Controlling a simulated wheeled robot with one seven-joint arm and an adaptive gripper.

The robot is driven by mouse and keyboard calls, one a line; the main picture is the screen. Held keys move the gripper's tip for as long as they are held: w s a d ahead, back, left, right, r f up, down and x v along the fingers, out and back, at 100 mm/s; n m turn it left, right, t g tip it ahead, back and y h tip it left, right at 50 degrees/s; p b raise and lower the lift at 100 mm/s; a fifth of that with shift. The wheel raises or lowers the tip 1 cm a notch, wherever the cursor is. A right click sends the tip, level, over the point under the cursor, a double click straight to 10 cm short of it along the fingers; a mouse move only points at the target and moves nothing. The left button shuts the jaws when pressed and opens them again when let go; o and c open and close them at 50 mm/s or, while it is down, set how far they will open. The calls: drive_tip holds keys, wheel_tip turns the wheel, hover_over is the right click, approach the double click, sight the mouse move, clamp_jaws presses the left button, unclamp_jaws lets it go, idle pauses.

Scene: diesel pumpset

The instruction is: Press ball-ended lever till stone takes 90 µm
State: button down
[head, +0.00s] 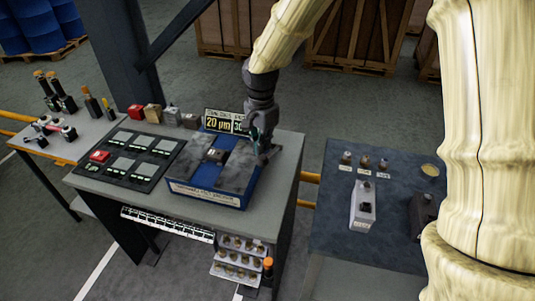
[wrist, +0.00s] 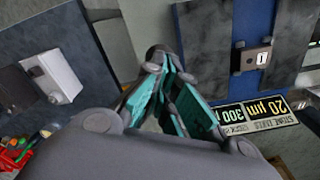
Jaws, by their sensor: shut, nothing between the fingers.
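A blue honing fixture (head: 207,193) with dark grey top plates stands on the grey workbench. Its display (head: 224,121) reads 20 µm in yellow, with a second number beside it partly hidden in the head view. In the wrist view the display (wrist: 255,112) is upside down and shows 20 µm and 300. My gripper (head: 264,155) is shut and empty, pointing down at the fixture's right end. Its teal fingers (wrist: 158,62) also show in the wrist view. The ball-ended lever cannot be made out clearly; the gripper may hide it. I cannot tell whether they touch.
A small block marked 1 (wrist: 263,58) sits on the fixture. A dark side table (head: 330,215) at right holds a grey device (head: 362,207). A gap separates workbench and side table.

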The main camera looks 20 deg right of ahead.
sight(262, 156)
drive_tip(key=c, duration=1.8)
unclamp_jaws()
drive_tip(key=shift+c, duration=0.2)
drive_tip(key=shift+f, duration=0.1)
drive_tip(key=shift+f+b, duration=0.7)
drive_tip(key=shift+f, duration=1.05)
wheel_tip(262, 156, down, 6)
drive_tip(key=s+a+b, duration=0.1)
drive_tip(key=s+b, duration=0.1)
drive_tip(key=shift+s+a, duration=0.2)
drive_tip(key=shift+a, duration=0.1)
drive_tip(key=shift+r, duration=0.15)
